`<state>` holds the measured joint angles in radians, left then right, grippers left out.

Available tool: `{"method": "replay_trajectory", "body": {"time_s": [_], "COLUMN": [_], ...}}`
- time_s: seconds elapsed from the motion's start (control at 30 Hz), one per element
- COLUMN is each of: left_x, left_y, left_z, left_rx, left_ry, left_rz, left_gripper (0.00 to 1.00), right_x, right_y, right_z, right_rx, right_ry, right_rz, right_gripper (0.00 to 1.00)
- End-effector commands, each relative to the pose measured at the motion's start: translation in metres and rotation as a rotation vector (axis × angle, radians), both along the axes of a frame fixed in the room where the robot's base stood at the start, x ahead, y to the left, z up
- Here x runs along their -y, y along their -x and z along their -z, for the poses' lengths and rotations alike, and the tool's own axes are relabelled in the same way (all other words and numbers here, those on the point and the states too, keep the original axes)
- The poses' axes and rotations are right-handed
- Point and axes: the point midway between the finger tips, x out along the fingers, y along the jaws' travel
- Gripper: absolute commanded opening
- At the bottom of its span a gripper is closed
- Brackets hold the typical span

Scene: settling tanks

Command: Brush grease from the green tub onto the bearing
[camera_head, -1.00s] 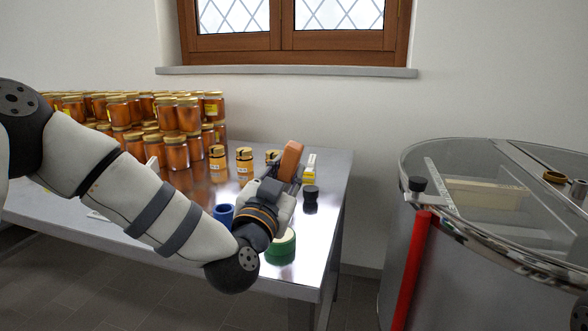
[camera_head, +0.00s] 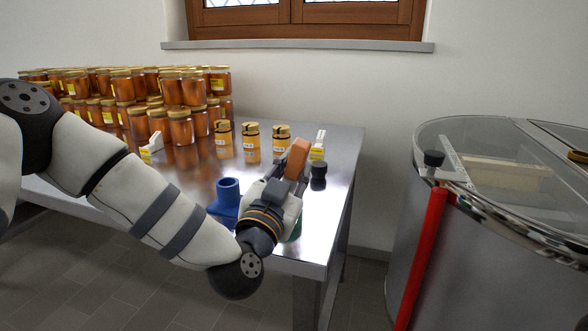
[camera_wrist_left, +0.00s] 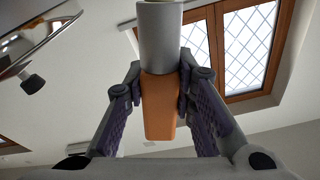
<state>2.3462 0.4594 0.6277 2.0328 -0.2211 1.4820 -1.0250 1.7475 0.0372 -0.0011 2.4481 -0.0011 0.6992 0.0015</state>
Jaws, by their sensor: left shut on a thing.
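My left gripper (camera_head: 290,174) is shut on a brush, its orange handle (camera_head: 298,158) between the fingers. In the left wrist view the orange handle (camera_wrist_left: 160,105) sits between both fingers, with a grey sleeve (camera_wrist_left: 158,40) beyond it and a little yellow-green at the top edge. The green tub (camera_head: 297,231) stands at the table's front right corner, mostly hidden behind my gripper. A blue piece with an upright round neck (camera_head: 228,190) stands just left of my gripper; it may be the bearing's housing, but no bearing face shows. My right gripper is out of view.
Honey jars (camera_head: 180,128) are stacked at the table's back left. Several labelled jars (camera_head: 251,140) and a small black object (camera_head: 318,171) stand behind my gripper. A steel tank with a clear lid and red bar (camera_head: 420,255) stands right of the table (camera_head: 345,150), across a gap.

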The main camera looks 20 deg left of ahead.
Motion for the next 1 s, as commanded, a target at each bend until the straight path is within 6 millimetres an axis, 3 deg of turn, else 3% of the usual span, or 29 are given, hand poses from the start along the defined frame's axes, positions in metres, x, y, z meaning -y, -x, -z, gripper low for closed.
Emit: {"method": "replay_trajectory", "body": {"time_s": [1.0], "left_x": [0.000], "left_y": [0.000], "left_z": [0.011], "left_rx": [-0.001], "left_ry": [-0.001], "left_rz": [0.000], "left_gripper": [0.00], "right_x": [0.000], "right_y": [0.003], "right_z": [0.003], "right_rx": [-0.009], "right_ry": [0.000], "right_rz": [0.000], "right_gripper": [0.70]}}
